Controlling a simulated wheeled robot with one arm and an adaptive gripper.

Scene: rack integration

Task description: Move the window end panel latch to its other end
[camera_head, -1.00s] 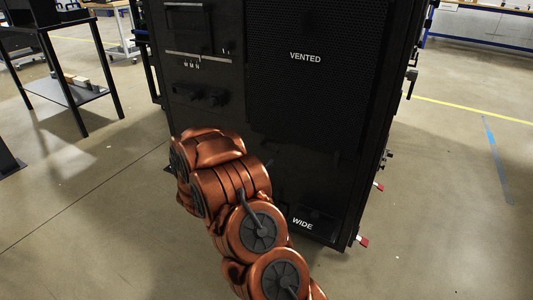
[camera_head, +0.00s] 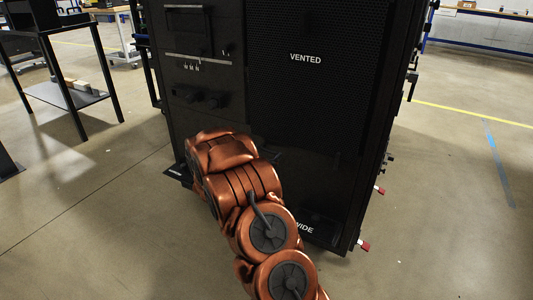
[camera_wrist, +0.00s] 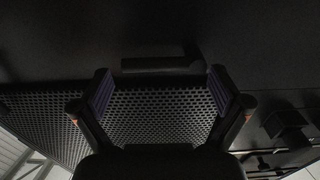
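My gripper (camera_wrist: 162,92) is open and empty in the wrist view, its two fingers spread wide. A dark horizontal bar (camera_wrist: 158,65) with a raised block at its right end lies on a black panel (camera_wrist: 75,50), just beyond the fingertips and apart from them. It looks like a latch, but I cannot tell for sure that it is the window end panel's. In the head view the tall black rack (camera_head: 300,140) stands ahead, with a window-like frame (camera_head: 187,22) at its upper left. My arm hides my gripper and part of the rack's lower front there.
A perforated panel (camera_wrist: 150,115) shows between the fingers, and a dark protruding fitting (camera_wrist: 287,124) is at the right. In the head view, dark knobs (camera_head: 205,98) stick out of the rack's left part. A black shelf stand (camera_head: 70,95) is at left. Floor on the right is clear.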

